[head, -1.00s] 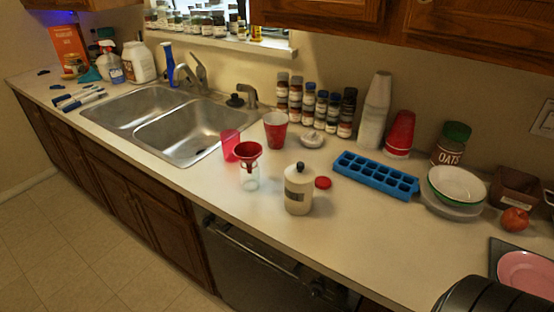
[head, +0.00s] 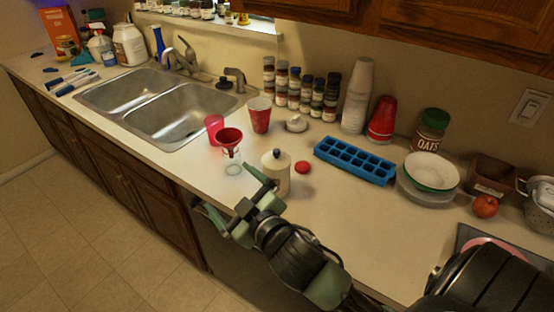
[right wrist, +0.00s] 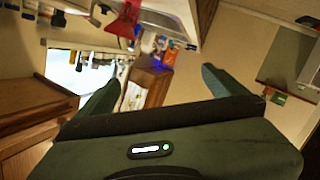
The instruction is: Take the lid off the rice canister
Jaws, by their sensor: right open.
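The cream canister (head: 277,180) stands upright on the counter. Its lid (head: 276,158) with a dark knob sits on top; any writing on the canister is too small to read. My right gripper (head: 229,194) is open and empty, at the counter's front edge, left of and in front of the canister. One finger is close beside the canister; I cannot tell whether it touches. The right wrist view shows both fingers spread (right wrist: 160,78) with nothing between them. My left gripper is not in view.
A red funnel (head: 229,139) on a clear jar stands just beyond the gripper, with red cups (head: 260,115) behind. A blue ice tray (head: 354,161) and an OATS canister (head: 431,131) stand further right.

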